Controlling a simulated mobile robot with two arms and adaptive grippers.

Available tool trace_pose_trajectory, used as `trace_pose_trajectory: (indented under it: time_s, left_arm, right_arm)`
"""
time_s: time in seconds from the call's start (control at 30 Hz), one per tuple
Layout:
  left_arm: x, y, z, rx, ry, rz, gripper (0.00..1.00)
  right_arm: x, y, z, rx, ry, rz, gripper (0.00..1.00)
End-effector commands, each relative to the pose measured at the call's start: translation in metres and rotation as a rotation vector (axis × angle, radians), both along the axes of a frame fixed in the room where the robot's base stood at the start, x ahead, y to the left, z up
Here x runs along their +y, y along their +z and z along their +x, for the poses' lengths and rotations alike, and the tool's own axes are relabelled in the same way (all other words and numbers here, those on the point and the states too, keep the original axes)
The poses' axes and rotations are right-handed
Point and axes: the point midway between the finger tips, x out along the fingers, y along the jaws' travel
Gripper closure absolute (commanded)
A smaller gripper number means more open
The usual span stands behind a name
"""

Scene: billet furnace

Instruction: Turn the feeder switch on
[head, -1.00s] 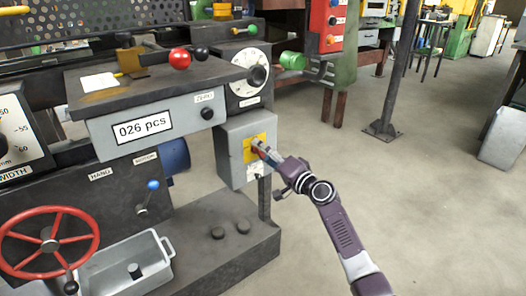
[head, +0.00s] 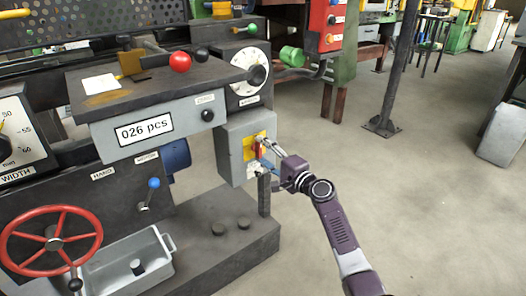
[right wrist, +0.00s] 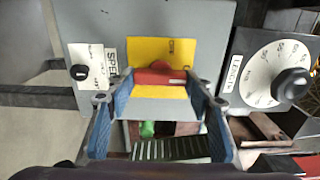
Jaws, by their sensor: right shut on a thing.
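The feeder switch is a red handle (head: 258,151) on a yellow plate (head: 248,147), on the front of a grey box (head: 231,158) below the white dial. In the head view the handle looks roughly upright. My right gripper (head: 265,149) is at the handle, reaching in from the right. In the right wrist view the red handle (right wrist: 160,74) lies across the picture between the two blue-padded fingers (right wrist: 160,80), which are shut on it. The yellow plate (right wrist: 160,53) is behind it. My left gripper is not in view.
A counter box reading "026 pcs" (head: 143,128) juts out to the left, with a red ball knob (head: 180,62) on top. A blue-knobbed lever (head: 153,184) and a red handwheel (head: 50,239) are lower left. The floor on the right is open, with a grey post (head: 399,75) farther back.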

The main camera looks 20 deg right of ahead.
Motion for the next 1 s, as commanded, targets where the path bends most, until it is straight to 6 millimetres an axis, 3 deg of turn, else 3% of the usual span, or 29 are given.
trace_pose_trajectory:
  time_s: [0.27,0.3,0.43,0.77,1.0]
  left_arm:
    - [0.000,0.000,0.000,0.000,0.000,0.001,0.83]
    - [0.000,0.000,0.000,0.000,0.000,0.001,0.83]
    - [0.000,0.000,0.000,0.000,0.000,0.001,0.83]
    - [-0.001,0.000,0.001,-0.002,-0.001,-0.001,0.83]
    - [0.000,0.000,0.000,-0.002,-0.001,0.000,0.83]
  right_arm:
    - [0.000,-0.002,0.000,0.005,0.000,0.006,0.77]
    - [0.000,-0.002,0.000,0.005,0.000,0.006,0.49]
    - [0.000,-0.002,0.000,0.004,0.000,0.004,0.35]
    - [-0.001,-0.001,-0.002,0.002,0.000,0.002,0.35]
    - [-0.009,-0.002,-0.026,0.002,0.000,-0.001,0.35]
